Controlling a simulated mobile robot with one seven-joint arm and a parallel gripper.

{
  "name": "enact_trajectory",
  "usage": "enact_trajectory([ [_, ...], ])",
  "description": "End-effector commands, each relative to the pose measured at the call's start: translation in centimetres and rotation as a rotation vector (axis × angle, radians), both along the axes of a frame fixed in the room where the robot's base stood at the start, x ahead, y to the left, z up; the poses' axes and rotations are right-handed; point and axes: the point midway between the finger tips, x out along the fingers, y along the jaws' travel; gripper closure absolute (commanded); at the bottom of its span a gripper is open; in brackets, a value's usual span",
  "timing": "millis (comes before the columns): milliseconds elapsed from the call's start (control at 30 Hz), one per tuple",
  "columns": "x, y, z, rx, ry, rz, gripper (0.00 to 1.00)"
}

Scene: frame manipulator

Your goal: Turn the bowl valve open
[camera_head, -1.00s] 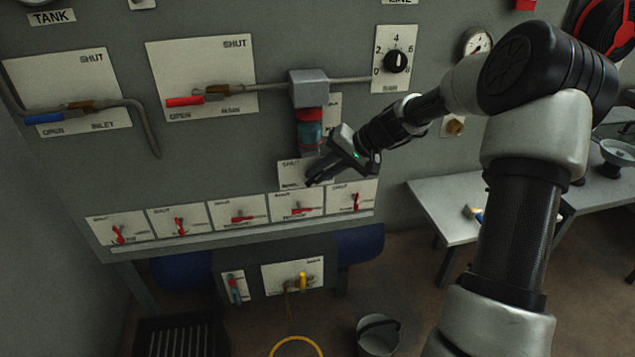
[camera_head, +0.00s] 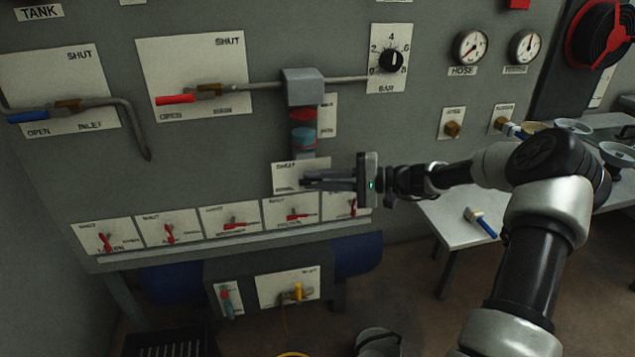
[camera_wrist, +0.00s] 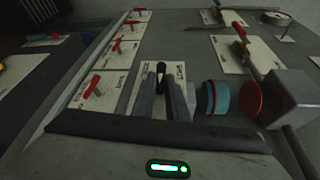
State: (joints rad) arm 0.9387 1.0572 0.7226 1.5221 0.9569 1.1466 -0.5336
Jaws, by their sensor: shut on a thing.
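The bowl valve's white plate (camera_head: 287,172) is on the grey wall panel below the red and blue bowl (camera_head: 303,133); its top label reads SHUT. My gripper (camera_head: 308,182) reaches in from the right, with its fingers over the lower part of this plate. In the wrist view, the valve's black handle (camera_wrist: 161,72) shows between the two fingers of my gripper (camera_wrist: 163,92), which are shut on it. The fingers hide part of the handle and its pivot, so its exact angle is hard to tell. The bowl also shows right of the fingers (camera_wrist: 217,98).
A row of red-handled valves (camera_head: 230,218) runs just below. The grey block (camera_head: 303,87) and its pipe are above. A shelf ledge (camera_head: 230,243) juts out under the row. A bench (camera_head: 455,225) with a blue-handled brush (camera_head: 482,222) stands right.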

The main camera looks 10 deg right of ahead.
Motion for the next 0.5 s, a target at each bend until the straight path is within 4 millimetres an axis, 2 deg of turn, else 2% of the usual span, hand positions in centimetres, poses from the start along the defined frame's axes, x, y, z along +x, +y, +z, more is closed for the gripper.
enact_trajectory([
  [500,-0.01,0.12,0.0,0.05,-0.001,0.002,1.0],
])
